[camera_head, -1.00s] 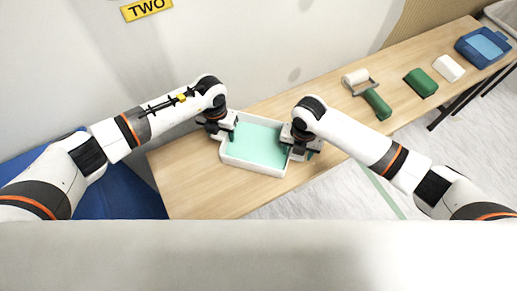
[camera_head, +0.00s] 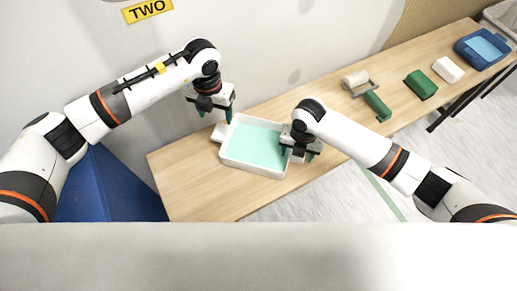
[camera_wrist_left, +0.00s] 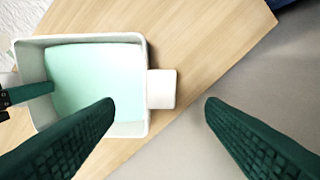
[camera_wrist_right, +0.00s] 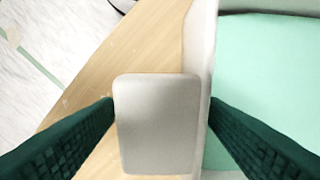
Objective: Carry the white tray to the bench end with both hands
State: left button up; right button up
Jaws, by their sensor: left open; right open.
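The white tray (camera_head: 262,172) lies on the wooden bench near its left end, with pale green contents inside. A white handle block sticks out at each end: the left handle (camera_wrist_left: 161,89) and the right handle (camera_wrist_right: 157,122). My left gripper (camera_head: 213,113) is open and empty, raised above and behind the left handle; in the left wrist view its fingers (camera_wrist_left: 160,103) are clear of that handle. My right gripper (camera_head: 302,155) is open at the tray's right end. In the right wrist view its fingers (camera_wrist_right: 161,101) stand on either side of the right handle.
Along the wooden bench (camera_head: 180,180) to the right are a roller (camera_head: 369,97), a green block (camera_head: 420,85), a white block (camera_head: 448,69) and a blue tray (camera_head: 482,48). The bench's left end is bare. A wall with a yellow sign (camera_head: 147,10) stands behind.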

notch_tip(320, 180, up, 12)
dwell(0.6)
